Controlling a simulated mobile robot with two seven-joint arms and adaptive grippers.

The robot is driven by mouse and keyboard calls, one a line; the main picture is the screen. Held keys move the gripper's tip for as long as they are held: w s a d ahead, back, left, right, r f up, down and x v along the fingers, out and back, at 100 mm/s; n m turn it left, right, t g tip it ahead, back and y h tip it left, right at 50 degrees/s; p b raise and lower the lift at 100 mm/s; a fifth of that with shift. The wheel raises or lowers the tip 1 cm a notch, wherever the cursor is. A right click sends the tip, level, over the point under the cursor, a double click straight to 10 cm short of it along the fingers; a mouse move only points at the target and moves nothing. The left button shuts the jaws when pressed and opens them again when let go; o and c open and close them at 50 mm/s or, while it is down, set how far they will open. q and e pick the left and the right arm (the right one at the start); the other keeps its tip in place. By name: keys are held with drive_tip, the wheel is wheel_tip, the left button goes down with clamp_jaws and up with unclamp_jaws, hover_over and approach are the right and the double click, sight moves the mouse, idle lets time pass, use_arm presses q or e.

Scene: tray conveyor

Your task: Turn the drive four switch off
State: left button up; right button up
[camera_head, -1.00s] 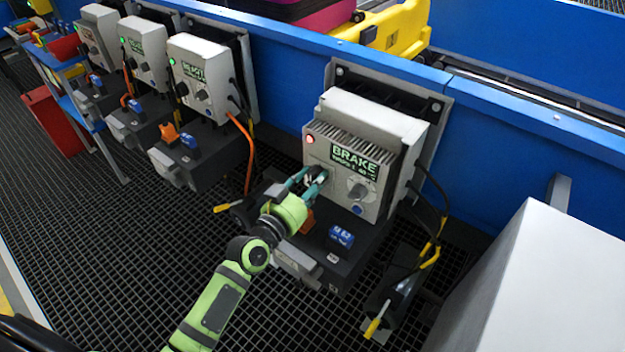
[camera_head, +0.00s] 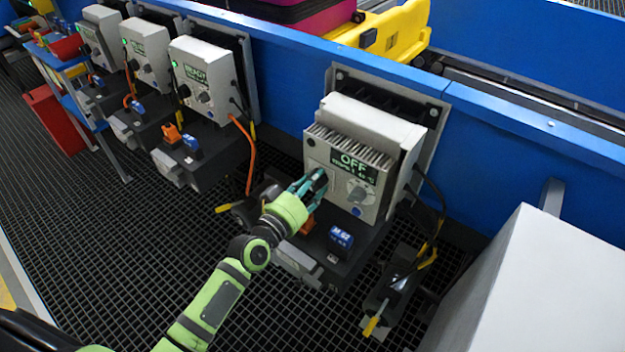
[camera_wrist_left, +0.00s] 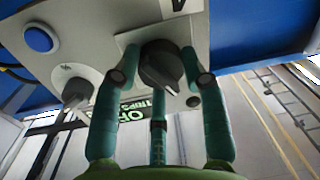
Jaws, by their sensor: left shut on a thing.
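The nearest drive box (camera_head: 362,135) is grey with a finned top, and its green display (camera_head: 353,164) reads OFF with a smaller line under it. My left gripper (camera_head: 316,182) is at the left part of its front face. In the left wrist view its teal fingers close around a dark round switch knob (camera_wrist_left: 162,66) on a pale square plate. The indicator lamp on the box (camera_head: 311,143) looks unlit. A second knob (camera_head: 357,192) and a blue button (camera_head: 356,211) sit to the right of the gripper. My right gripper is not in view.
Several similar drive boxes (camera_head: 203,76) with green lamps line the blue conveyor wall (camera_head: 278,80) to the left. Cables hang beside the near box. A large pale box (camera_head: 545,285) fills the lower right. Dark grating (camera_head: 130,240) covers the floor.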

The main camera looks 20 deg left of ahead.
use_arm(q)
drive_tip(key=n, duration=0.3)
drive_tip(key=r+n+p, duration=0.1)
drive_tip(key=n, duration=0.2)
drive_tip(key=shift+w+a, duration=0.2)
drive_tip(key=n, duration=0.5)
drive_tip(key=shift+a+n+g+h, duration=0.15)
drive_tip(key=shift+n+g+h, duration=0.15)
drive_tip(key=shift+n+h, duration=0.1)
drive_tip(key=o, duration=1.1)
drive_tip(key=shift+c, duration=0.2)
drive_tip(key=shift+o, duration=0.4)
drive_tip(key=shift+f, duration=0.35)
drive_tip(key=shift+s, duration=0.25)
drive_tip(key=v, duration=1.1)
drive_tip(key=shift+s+a, duration=0.2)
drive_tip(key=shift+a, duration=0.05)
